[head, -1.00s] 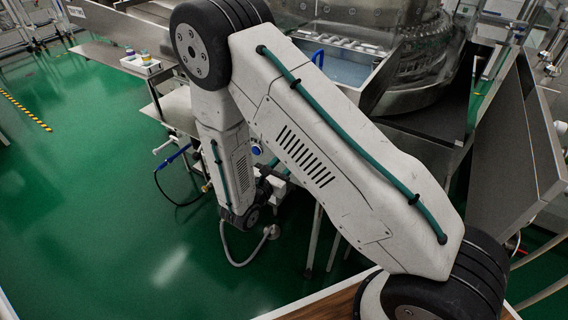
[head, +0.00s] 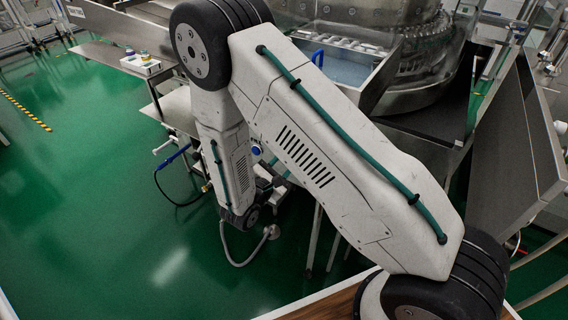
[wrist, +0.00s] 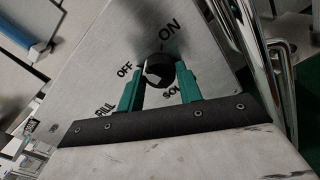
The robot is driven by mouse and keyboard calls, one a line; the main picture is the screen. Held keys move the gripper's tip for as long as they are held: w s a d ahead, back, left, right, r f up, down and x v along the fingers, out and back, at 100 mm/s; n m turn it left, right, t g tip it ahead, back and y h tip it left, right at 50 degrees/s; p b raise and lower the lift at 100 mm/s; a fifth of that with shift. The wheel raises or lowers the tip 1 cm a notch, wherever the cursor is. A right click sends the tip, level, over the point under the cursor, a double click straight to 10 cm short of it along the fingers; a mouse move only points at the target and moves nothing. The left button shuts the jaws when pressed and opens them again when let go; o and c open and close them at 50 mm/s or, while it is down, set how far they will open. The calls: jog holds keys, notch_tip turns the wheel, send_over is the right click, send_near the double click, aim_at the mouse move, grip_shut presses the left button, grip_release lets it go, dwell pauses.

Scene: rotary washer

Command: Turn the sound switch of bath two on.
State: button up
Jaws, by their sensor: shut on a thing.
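In the wrist view a round black switch knob (wrist: 158,66) stands out from a grey metal panel (wrist: 205,40). The printed words ON and OFF lie above it and to its upper left. A label starting "SO" is partly hidden below right by a finger. My gripper (wrist: 159,80) has its two green fingers on either side of the knob, shut on it. I cannot tell clearly which mark the knob points at. In the head view my arm hides the knob and most of the gripper.
Another label, apparently FILL, is at the panel's lower left. A shiny metal pipe (wrist: 279,70) runs close to the right of my gripper. In the head view the washer's blue-lined basin (head: 345,68) is behind my arm. Green floor (head: 90,200) is open at left.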

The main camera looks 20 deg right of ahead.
jog(key=m, duration=1.2)
jog(key=shift+m, duration=0.3)
dwell(0.4)
jog(key=o, duration=1)
jog(key=shift+a, duration=0.1)
jog(key=v, duration=0.7)
jog(key=shift+s+a, duration=0.2)
jog(key=shift+s, duration=0.05)
